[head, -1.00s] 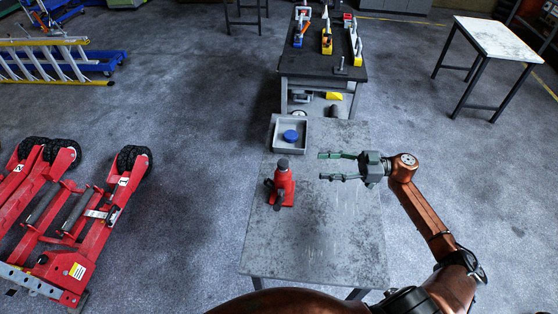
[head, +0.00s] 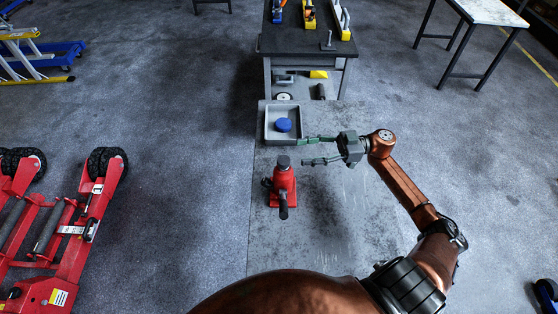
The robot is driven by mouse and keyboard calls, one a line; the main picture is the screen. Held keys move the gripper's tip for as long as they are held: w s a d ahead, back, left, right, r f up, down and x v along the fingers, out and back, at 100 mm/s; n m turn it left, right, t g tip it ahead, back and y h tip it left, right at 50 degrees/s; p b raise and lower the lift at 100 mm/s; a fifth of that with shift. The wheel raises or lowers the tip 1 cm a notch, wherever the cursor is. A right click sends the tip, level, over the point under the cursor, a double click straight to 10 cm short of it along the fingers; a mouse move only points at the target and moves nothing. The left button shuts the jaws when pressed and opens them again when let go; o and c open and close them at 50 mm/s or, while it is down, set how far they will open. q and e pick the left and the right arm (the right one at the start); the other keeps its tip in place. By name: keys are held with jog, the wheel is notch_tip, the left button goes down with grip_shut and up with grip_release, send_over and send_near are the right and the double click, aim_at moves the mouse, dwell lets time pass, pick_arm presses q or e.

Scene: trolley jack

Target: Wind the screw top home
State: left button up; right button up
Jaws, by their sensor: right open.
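A red bottle jack (head: 282,184) with a dark grey top (head: 283,161) stands upright on the grey metal table. A blue round cap (head: 283,125) lies in the shallow grey tray (head: 268,136) behind the jack. My right gripper (head: 302,151) is open and empty, its green fingers pointing left. In the picture it lies just right of the jack's top and below the tray's right corner; its height above the table is hard to tell. My left gripper is not in view.
The table (head: 330,235) is bare around the jack. A dark workbench (head: 305,40) with several tools stands behind it. Red trolley jacks (head: 60,240) stand on the floor at left. A pale-topped table (head: 487,12) is at the far right.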

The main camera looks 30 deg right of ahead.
aim_at(283, 160)
jog(key=w+a+f, duration=0.1)
jog(key=a, duration=0.1)
jog(key=w+a+f+b, duration=0.1)
jog(key=a, duration=0.1)
jog(key=a+f+b, duration=0.1)
jog(key=a, duration=0.1)
jog(key=shift+w+f, duration=0.25)
jog(key=shift+w, duration=0.15)
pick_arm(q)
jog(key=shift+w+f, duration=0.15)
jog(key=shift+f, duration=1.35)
pick_arm(e)
jog(key=shift+w+a, duration=0.2)
jog(key=shift+a, duration=0.4)
jog(key=shift+c, duration=0.5)
